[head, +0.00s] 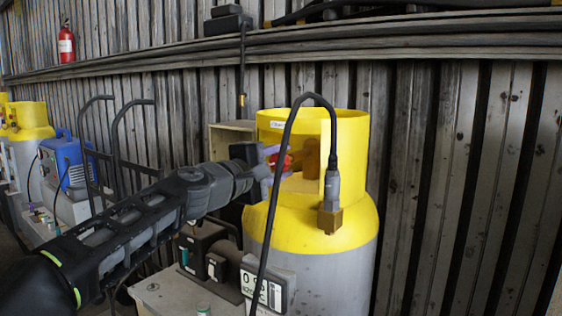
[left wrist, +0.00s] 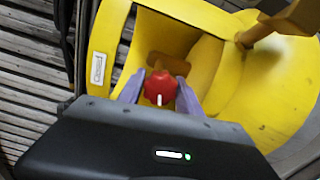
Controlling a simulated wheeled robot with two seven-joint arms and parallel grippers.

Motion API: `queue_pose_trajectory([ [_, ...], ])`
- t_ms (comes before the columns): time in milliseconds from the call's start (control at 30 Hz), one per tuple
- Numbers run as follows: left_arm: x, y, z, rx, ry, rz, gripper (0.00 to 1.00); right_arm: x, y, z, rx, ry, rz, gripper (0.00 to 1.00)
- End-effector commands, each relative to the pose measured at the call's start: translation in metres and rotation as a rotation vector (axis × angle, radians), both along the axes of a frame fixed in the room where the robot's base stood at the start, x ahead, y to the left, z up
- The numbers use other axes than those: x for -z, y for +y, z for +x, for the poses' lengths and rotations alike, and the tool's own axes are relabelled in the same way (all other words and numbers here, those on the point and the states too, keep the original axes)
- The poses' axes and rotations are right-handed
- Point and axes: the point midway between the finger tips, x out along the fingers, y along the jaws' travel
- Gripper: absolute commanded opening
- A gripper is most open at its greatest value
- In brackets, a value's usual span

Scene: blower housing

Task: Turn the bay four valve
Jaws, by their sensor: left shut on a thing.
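A grey gas cylinder (head: 310,265) with a yellow top and a yellow collar (head: 345,125) stands before the slatted wall. A red valve knob (head: 282,162) sits inside the collar's opening. In the left wrist view the red knob (left wrist: 160,88) has a white mark and lies between my left gripper's two purple fingers. My left gripper (head: 268,165) reaches in from the left and is shut on the knob. The left wrist view shows the same gripper (left wrist: 158,95) from behind. The valve stem below the knob is mostly hidden. My right gripper is not in view.
A black cable (head: 290,140) arches to a connector (head: 331,190) on the cylinder's right front. A scale display (head: 265,287) and a pump (head: 205,245) stand in front. A blue machine (head: 65,165) and another yellow-topped cylinder (head: 28,125) are at left. A fire extinguisher (head: 66,45) hangs on the wall.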

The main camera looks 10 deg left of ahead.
Motion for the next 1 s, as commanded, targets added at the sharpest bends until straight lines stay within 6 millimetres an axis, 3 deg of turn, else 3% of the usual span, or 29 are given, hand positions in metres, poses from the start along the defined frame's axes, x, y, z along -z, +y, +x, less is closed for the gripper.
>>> queue_pose_trajectory([
  [333, 0.0014, 0.0002, 0.0003, -0.001, 0.003, -0.002, 0.01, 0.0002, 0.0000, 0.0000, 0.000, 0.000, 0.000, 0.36],
  [367, 0.0013, 0.0002, 0.0003, -0.001, 0.003, -0.001, 0.43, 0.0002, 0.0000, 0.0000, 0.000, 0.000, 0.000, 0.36],
  [600, 0.0008, 0.0002, 0.0002, 0.000, 0.002, -0.001, 0.63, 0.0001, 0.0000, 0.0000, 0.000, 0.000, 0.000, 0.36],
  [1000, 0.0003, 0.0034, -0.0068, -0.001, -0.001, -0.002, 0.63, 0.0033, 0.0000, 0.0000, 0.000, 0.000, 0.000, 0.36],
])
